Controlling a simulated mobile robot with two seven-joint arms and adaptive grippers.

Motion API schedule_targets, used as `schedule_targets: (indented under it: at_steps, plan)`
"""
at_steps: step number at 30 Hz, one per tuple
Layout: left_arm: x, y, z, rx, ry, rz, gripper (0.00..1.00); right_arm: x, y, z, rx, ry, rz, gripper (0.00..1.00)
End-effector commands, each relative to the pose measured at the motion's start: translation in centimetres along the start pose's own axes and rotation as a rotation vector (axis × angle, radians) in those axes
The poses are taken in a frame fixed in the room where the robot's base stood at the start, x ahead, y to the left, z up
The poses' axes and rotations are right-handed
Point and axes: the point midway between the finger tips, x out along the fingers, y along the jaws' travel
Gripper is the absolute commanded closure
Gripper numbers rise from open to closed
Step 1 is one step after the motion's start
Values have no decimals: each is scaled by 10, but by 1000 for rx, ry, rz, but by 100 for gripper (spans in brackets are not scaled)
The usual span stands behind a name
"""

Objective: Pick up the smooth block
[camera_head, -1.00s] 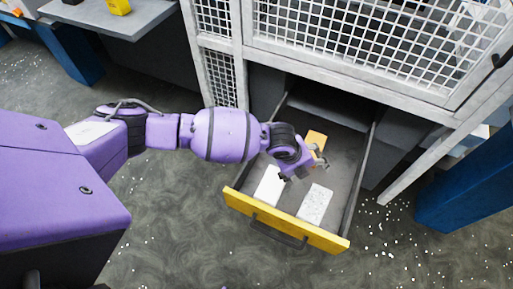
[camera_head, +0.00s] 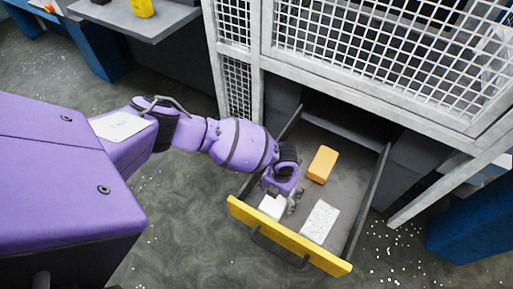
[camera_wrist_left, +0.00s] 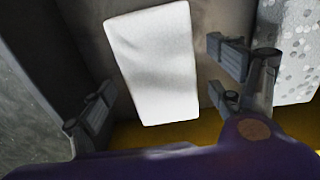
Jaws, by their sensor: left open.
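The smooth block is plain white and lies flat in the open drawer (camera_head: 353,190), at its front left (camera_head: 271,206). In the left wrist view the smooth block (camera_wrist_left: 152,62) lies between my fingers, apart from both. My left gripper (camera_head: 283,196) is open and empty, reaching down over the block and hiding its far part; its fingers also show in the left wrist view (camera_wrist_left: 165,95). A speckled white block (camera_head: 320,221) lies to the right, and it shows at the right edge of the wrist view (camera_wrist_left: 297,50). My right gripper is not seen.
An orange block (camera_head: 322,164) lies farther back in the drawer. The drawer's yellow front (camera_head: 290,238) and side walls enclose the blocks. A white mesh cage (camera_head: 390,60) stands above and behind. A grey table (camera_head: 135,18) with a yellow object is at the upper left.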

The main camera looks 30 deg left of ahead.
Motion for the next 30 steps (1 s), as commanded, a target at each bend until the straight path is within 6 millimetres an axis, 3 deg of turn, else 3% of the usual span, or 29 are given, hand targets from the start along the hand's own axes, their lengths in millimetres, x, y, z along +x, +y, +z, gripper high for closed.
schedule_targets:
  at_steps: [4,12,22,30]
  plan:
    - [17,-1,2,1,-2,0,16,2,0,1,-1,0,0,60]
    - [20,0,3,1,-5,-1,16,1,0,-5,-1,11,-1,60]
    - [19,-1,3,1,-5,-1,58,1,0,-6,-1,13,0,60]
    - [18,-1,4,1,-6,-1,60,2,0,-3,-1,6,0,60]
